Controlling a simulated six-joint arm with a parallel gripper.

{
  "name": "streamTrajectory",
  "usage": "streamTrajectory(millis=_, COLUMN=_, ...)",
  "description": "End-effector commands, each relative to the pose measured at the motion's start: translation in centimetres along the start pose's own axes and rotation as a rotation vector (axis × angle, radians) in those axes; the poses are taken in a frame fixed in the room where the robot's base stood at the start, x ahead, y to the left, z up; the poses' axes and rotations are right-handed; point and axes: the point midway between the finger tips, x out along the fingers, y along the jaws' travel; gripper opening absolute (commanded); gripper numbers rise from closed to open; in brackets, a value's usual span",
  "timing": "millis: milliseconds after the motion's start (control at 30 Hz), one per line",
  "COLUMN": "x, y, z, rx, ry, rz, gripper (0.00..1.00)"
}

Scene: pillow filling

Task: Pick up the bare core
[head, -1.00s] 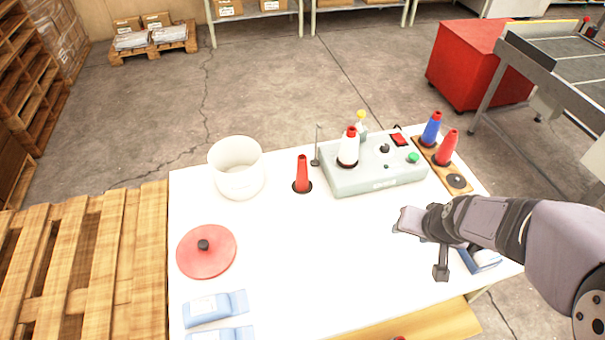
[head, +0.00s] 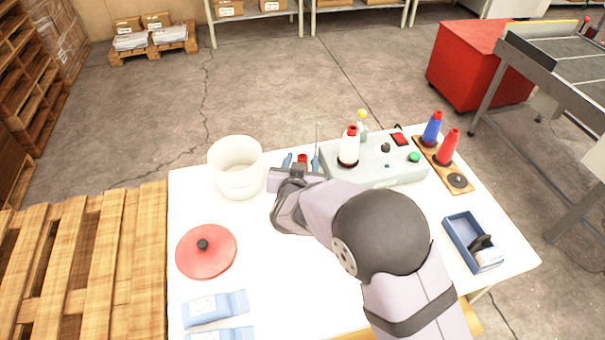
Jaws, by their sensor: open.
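The bare core is a red cone (head: 302,158), and only its tip shows behind my gripper. It stood upright on a dark round base in the earlier view; that base is now hidden. My gripper (head: 301,163) is open, with one blue-tipped finger to the left of the red tip and one to the right. I cannot tell how low the fingers are or whether they touch the core. A grey machine (head: 375,178) stands just right of them, with a white-wound cone (head: 349,147) on top.
A white tub (head: 236,170) stands close left of my gripper. A wooden board (head: 461,171) holds blue (head: 432,129) and red (head: 447,148) cones. A blue tray (head: 463,243) lies right, a red lid (head: 207,257) and blue packets (head: 215,308) left. A thin post (head: 318,138) rises near the right finger.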

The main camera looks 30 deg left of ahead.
Motion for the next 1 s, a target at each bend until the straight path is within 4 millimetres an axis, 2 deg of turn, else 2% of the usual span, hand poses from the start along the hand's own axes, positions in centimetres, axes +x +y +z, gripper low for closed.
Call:
streamTrajectory(millis=200, x=1.5, y=0.1, z=-0.1, rx=0.001, ry=-0.001, rz=0.002, gripper=0.44)
streamTrajectory(millis=567, x=2.6, y=0.0, z=-0.1, rx=0.0, ry=-0.002, rz=0.0, gripper=0.44)
streamTrajectory(millis=1000, x=6.7, y=0.0, z=-0.1, rx=0.0, ry=-0.002, rz=0.0, gripper=0.44)
